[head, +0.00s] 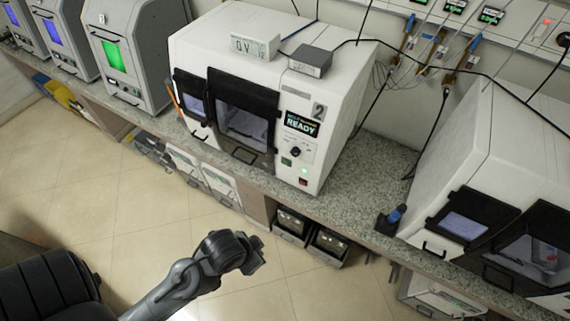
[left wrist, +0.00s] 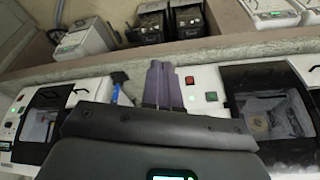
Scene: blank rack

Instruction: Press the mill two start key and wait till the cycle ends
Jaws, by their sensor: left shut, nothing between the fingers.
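Mill two (head: 235,60) is the white machine marked 2 on the counter. Its display (head: 301,124) reads READY in the head view. Below the display are a dark knob (head: 295,151), a green key (head: 286,162), a lit green spot (head: 304,171) and a red key (head: 303,182). My left gripper (head: 254,258) is in front of and below the machine, over the floor. In the left wrist view its fingers (left wrist: 163,66) are shut and empty. The green key (left wrist: 211,97) and red key (left wrist: 190,80) show just right of the fingers; contact cannot be told. My right gripper is not in view.
Another white mill (head: 500,160) stands at the right. A dark stand with a blue-handled tool (head: 391,220) sits on the counter (head: 365,170) between the mills. Grey machines with lit screens stand at the left. Dark bins (head: 328,243) are under the counter.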

